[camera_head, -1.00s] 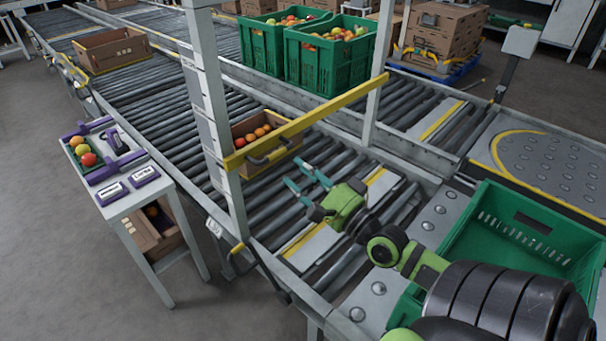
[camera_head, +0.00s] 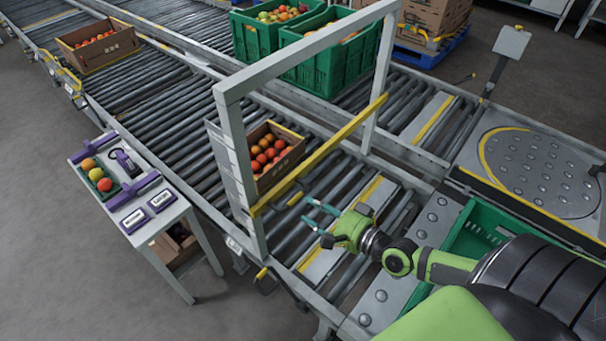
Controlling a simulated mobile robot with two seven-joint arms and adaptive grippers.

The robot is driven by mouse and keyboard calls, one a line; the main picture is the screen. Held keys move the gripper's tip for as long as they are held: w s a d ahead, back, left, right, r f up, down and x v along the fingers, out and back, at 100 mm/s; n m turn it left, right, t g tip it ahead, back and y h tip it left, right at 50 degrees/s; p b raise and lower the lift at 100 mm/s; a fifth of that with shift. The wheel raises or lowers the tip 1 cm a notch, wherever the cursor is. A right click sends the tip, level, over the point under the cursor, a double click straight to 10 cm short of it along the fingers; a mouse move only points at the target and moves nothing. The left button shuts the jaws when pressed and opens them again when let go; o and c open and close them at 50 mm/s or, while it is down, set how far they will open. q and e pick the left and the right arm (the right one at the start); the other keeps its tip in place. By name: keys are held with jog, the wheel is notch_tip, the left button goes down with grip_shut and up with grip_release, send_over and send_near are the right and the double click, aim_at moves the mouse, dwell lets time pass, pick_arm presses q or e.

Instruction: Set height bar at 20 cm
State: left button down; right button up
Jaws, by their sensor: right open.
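The yellow height bar (camera_head: 335,140) spans the grey gate frame (camera_head: 235,92) over the roller conveyor, with a dark handle near its left part. A scale plate (camera_head: 229,165) is on the left post; its marks are too small to read. My right gripper (camera_head: 312,212) is open and empty, its teal fingers pointing left, just in front of the bar's handle and apart from it. A cardboard crate of tomatoes (camera_head: 286,178) stands on the rollers behind the bar. My left gripper is not in view.
A small table (camera_head: 148,238) with purple fixtures and tomatoes stands left of the conveyor. Green crates (camera_head: 330,68) stand on the far conveyor. A green crate (camera_head: 457,240) lies beside my right arm. Another cardboard crate (camera_head: 84,55) is upstream at upper left.

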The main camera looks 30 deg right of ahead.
aim_at(295, 201)
jog(key=shift+x, duration=3.45)
jog(key=shift+f, duration=0.1)
grip_shut()
